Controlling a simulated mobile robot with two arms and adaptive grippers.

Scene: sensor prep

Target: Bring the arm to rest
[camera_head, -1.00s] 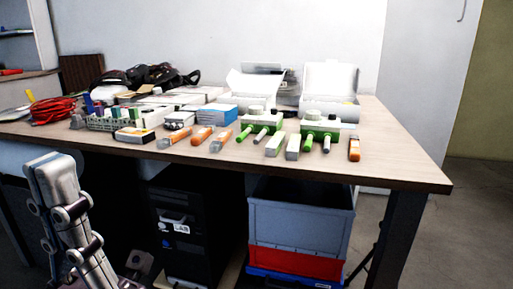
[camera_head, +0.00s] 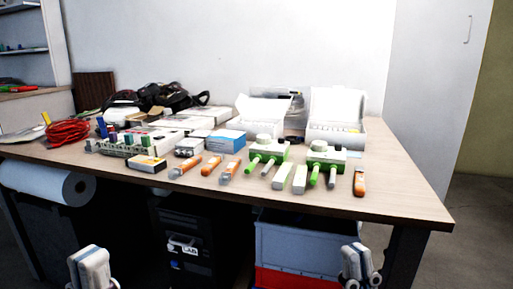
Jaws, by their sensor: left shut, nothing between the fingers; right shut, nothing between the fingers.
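My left gripper (camera_head: 90,266) shows at the lower left, below the table's front edge, its fingers pointing up and closed together with nothing in them. My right gripper (camera_head: 358,262) shows at the lower right, in front of the grey crate, also shut and empty. Both are apart from the table (camera_head: 405,200) and touch nothing that I can see. The rest of both arms is cut off by the bottom of the picture.
On the table stand green-and-white sensor devices (camera_head: 326,154), orange-and-grey tools (camera_head: 359,181), a blue-and-white box (camera_head: 227,140) and a red cable coil (camera_head: 67,132). Beneath are a black computer (camera_head: 182,225), a grey crate (camera_head: 295,243) and a paper roll (camera_head: 75,188).

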